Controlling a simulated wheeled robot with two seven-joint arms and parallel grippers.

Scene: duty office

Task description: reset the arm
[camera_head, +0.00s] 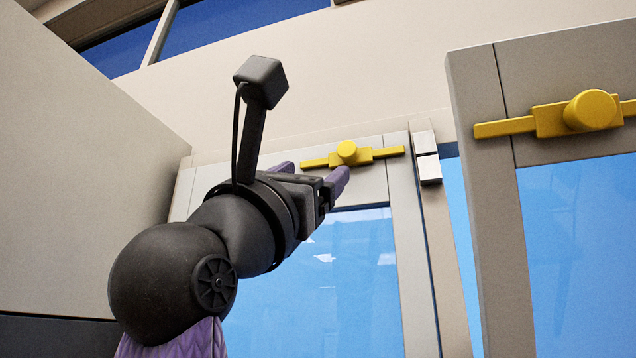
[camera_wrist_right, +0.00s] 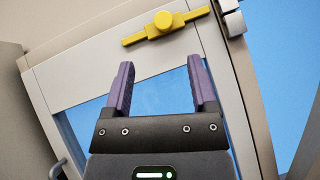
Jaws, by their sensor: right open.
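My right gripper (camera_head: 312,180) is raised in front of a window frame in the head view, with its dark arm coming up from the lower left. In the right wrist view its two purple fingers (camera_wrist_right: 161,88) stand wide apart with nothing between them. A yellow latch (camera_head: 350,155) with a round knob is fixed on the top rail of the window behind the gripper. In the right wrist view the same latch (camera_wrist_right: 165,24) sits beyond the fingertips, apart from them. My left gripper is not in view.
A second window panel (camera_head: 490,190) stands at the right at an angle, with its own yellow latch (camera_head: 588,112). A light wall (camera_head: 75,170) rises on the left. A white hinge-like block (camera_head: 427,158) sits on the frame between the panels. A grey handle (camera_wrist_right: 58,168) shows at lower left.

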